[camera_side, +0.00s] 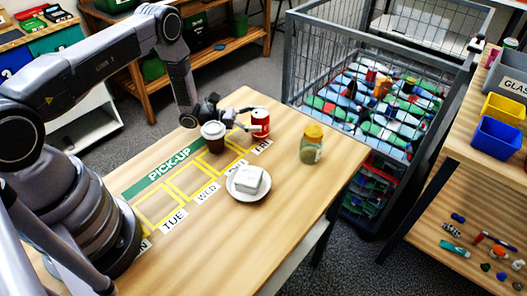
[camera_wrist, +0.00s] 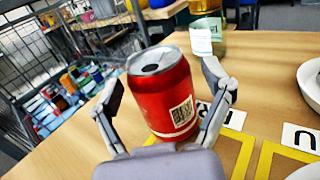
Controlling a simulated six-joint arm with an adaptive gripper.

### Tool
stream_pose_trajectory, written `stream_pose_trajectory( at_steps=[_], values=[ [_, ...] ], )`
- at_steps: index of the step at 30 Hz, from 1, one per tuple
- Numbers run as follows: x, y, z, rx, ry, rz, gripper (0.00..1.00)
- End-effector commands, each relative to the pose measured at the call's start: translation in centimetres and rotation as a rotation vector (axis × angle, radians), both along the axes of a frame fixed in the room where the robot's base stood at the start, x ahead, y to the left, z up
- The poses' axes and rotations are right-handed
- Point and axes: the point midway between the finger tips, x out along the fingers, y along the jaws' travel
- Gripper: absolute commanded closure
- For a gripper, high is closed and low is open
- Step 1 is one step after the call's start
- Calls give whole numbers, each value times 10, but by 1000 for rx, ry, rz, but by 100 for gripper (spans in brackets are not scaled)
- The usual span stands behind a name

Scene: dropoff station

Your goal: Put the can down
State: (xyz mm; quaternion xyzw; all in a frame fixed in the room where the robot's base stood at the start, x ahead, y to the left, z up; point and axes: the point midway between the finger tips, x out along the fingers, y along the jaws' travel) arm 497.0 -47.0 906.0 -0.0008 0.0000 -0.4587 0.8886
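The red can (camera_side: 260,124) with a silver top is upright near the FRI label (camera_side: 262,147), at the far end of the yellow day boxes (camera_side: 188,182). In the wrist view the red can (camera_wrist: 165,95) is between my two fingers, with a small gap showing on each side. My gripper (camera_wrist: 163,95) is open around it. In the side view my gripper (camera_side: 247,120) reaches the can from the left.
A lidded brown cup (camera_side: 213,137) stands just left of the can. A yellow-lidded jar (camera_side: 311,145) stands to its right. The right part of the table (camera_side: 285,205) is clear. A wire cage (camera_side: 310,70) stands behind.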

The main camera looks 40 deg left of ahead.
Motion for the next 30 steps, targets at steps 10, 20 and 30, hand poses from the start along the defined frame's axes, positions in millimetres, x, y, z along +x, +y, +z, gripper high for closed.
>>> stream_pose_trajectory(
  at_steps=[10,20,30],
  values=[
    [-2,4,3,1,-1,2,19],
    [-17,25,40,2,-2,0,19],
    [-19,18,90,24,-23,-45,19]
  ],
)
